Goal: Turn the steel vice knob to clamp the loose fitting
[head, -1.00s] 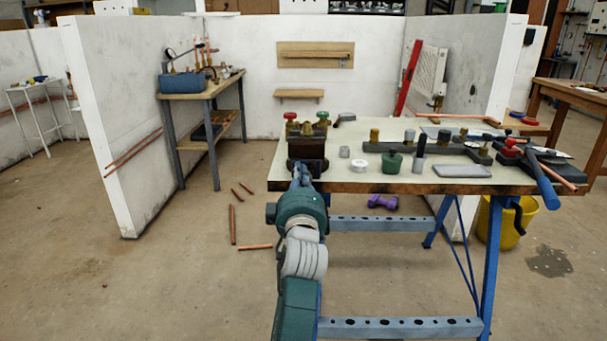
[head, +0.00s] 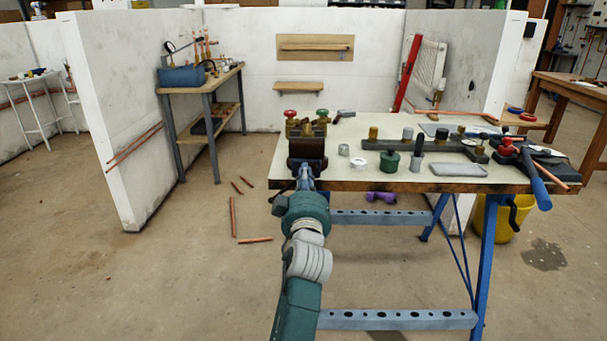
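The dark brown vice (head: 307,150) stands at the left front edge of the workbench (head: 345,178). A brass fitting (head: 308,129) shows at the top of the vice, upright between its jaws or just behind them; I cannot tell which. My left gripper (head: 304,173) is at the front face of the vice, pointing away from me. The steel knob cannot be made out; the gripper covers that spot. The fingers are small and seen from behind, so whether they are closed on the knob is unclear. My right gripper is not in view.
Two valves with red (head: 290,114) and green (head: 322,113) caps stand behind the vice. A white ring (head: 360,162), a green pot (head: 390,161) and a grey block (head: 457,170) lie to its right. Copper pipes (head: 232,217) lie on the floor at left.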

